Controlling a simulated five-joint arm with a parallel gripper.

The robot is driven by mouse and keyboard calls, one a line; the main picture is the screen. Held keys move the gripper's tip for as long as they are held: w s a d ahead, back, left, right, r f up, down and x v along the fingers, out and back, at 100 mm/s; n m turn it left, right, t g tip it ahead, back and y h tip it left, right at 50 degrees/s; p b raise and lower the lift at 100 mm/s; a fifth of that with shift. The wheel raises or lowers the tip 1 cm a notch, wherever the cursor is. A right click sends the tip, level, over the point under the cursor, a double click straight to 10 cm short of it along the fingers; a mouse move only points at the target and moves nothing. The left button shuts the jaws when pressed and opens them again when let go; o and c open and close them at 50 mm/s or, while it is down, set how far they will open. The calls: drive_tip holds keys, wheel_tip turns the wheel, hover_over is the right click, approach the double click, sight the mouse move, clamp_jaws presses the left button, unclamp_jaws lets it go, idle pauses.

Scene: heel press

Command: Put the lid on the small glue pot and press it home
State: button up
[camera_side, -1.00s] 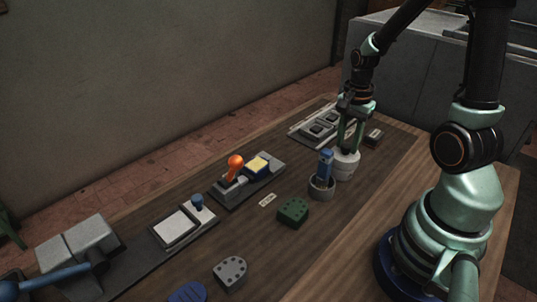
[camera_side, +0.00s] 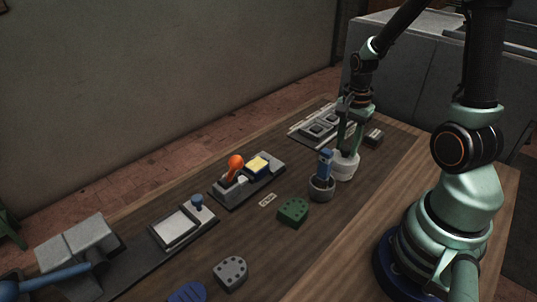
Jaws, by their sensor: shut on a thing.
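The small glue pot (camera_side: 345,170) is a white round pot on the bench, just behind and right of a grey cup. My gripper (camera_side: 347,150) points down over the pot, its green fingers at the pot's top. It is shut on a pale piece at the pot's mouth, which I take to be the lid. The fingers hide much of that piece, so I cannot tell whether it is seated or level.
A grey cup (camera_side: 321,190) with a blue-handled tool stands close beside the pot. A green heel block (camera_side: 293,211), a fixture with an orange knob (camera_side: 235,163) and a grey tray (camera_side: 317,129) are nearby.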

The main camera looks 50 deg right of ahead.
sight(346, 148)
drive_tip(key=shift+f, duration=0.1)
idle(0.3)
drive_tip(key=o, duration=1.5)
drive_tip(key=shift+r, duration=3.55)
drive_tip(key=shift+a, duration=0.1)
drive_tip(key=a+r+n+t, duration=0.2)
drive_tip(key=a+r+n, duration=0.1)
drive_tip(key=a+n, duration=0.2)
drive_tip(key=a+r+n+t, duration=0.1)
drive_tip(key=a+r+n, duration=0.3)
drive_tip(key=n, duration=0.3)
drive_tip(key=w+a+r+n+t, duration=0.1)
drive_tip(key=a+r+n+t, duration=0.1)
drive_tip(key=a+n, duration=0.3)
drive_tip(key=shift+a+r+n+t, duration=0.15)
drive_tip(key=shift+a+r+n, duration=0.1)
drive_tip(key=shift+r, duration=0.2)
drive_tip(key=shift+a+r+n+t, duration=0.15)
drive_tip(key=shift+r+n, duration=0.1)
drive_tip(key=shift+r, duration=0.2)
